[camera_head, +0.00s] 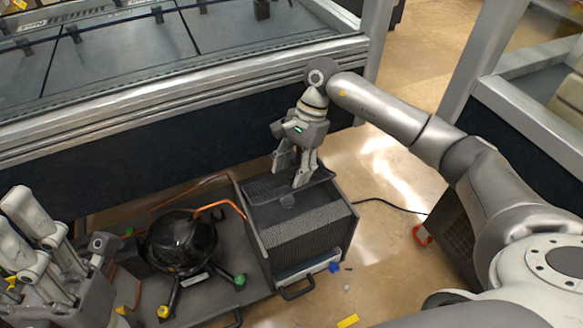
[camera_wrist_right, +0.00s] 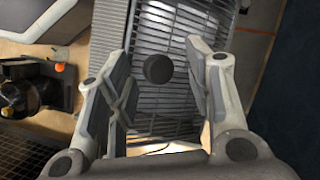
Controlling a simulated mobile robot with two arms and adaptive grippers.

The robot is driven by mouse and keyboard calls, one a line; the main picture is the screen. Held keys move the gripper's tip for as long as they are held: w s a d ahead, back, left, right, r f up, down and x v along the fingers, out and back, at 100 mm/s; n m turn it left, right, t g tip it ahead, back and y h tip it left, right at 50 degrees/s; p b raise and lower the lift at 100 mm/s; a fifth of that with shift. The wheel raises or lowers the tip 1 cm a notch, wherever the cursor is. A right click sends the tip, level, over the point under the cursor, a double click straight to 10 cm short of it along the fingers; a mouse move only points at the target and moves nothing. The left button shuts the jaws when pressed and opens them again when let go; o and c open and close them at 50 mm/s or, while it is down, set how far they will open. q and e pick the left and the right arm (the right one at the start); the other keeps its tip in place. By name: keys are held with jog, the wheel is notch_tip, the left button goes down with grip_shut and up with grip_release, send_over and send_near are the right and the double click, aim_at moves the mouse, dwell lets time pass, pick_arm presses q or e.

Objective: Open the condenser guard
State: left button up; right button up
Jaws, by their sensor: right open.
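The condenser (camera_head: 305,235) is a box with finned sides, standing on the floor unit right of the black compressor. Its guard (camera_head: 268,187) is a dark slatted panel at the top. In the right wrist view the guard (camera_wrist_right: 180,40) shows as a grille with a round dark knob (camera_wrist_right: 158,68). My right gripper (camera_head: 296,180) is over the guard, pointing down. Its fingers are apart on either side of the knob, with a gap visible on both sides. My left gripper (camera_head: 78,268) is at the lower left, and its fingertips are unclear.
The black compressor (camera_head: 180,240) with copper pipes sits left of the condenser. A large framed bench (camera_head: 200,75) stands close behind. A cable (camera_head: 385,204) and a dark box (camera_head: 455,237) lie to the right. Small coloured parts, including a yellow one (camera_head: 348,321), are on the floor.

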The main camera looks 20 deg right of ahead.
jog(key=v, duration=1.1)
jog(key=shift+r, duration=0.35)
jog(key=shift+w, duration=0.1)
